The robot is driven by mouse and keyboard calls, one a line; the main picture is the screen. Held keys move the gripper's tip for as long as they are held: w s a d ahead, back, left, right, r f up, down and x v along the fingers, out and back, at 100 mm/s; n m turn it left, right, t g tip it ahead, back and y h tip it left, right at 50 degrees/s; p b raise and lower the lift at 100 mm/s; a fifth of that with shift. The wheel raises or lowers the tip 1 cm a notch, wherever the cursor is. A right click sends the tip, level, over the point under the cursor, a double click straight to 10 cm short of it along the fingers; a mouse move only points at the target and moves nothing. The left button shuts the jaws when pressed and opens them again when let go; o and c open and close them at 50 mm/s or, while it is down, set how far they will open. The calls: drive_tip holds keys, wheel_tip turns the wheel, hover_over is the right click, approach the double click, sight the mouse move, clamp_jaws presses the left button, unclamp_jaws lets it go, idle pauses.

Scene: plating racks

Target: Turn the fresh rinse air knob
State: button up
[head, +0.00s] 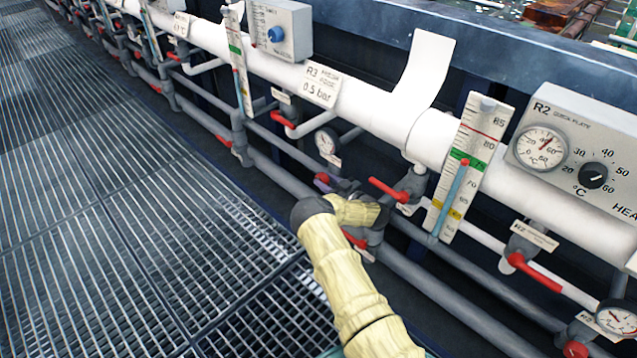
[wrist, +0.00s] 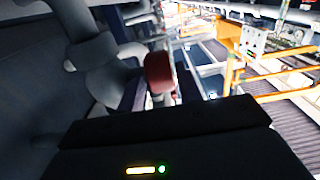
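A small round red-purple knob (head: 322,181) sits on the pipework below a round pressure gauge (head: 327,142) and a white sign (head: 321,85) reading R3 and 0.5 bar. My gripper (head: 378,216), at the end of my beige-sleeved arm, is low among the pipes, just right of and below that knob. Its fingers are hidden in the head view. In the wrist view a red handle end (wrist: 160,72) stands just beyond the dark gripper body (wrist: 165,140). I cannot tell whether it is the knob or a lever, or whether the gripper touches it.
Red valve levers (head: 388,190) and (head: 534,272) stick out near my gripper. A scale board (head: 468,165) and R2 control box (head: 585,150) stand to the right. A thick white pipe (head: 375,108) runs above. Open grating (head: 120,220) lies at left.

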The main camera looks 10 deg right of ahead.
sight(319, 177)
drive_tip(key=b+x, duration=0.2)
drive_tip(key=x, duration=0.1)
drive_tip(key=shift+f, duration=0.15)
drive_tip(key=shift+w+a, duration=0.2)
drive_tip(key=shift+w, duration=0.1)
drive_tip(key=c, duration=0.7)
drive_tip(key=p, duration=0.3)
drive_tip(key=shift+d+r+g+h, duration=0.2)
drive_tip(key=shift+r+g+h, duration=0.1)
drive_tip(key=shift+r+h, duration=0.1)
drive_tip(key=p, duration=0.3)
drive_tip(key=shift+f, duration=0.2)
drive_tip(key=shift+f+g, duration=0.25)
drive_tip(key=shift+g, duration=0.15)
drive_tip(key=shift+a, duration=0.1)
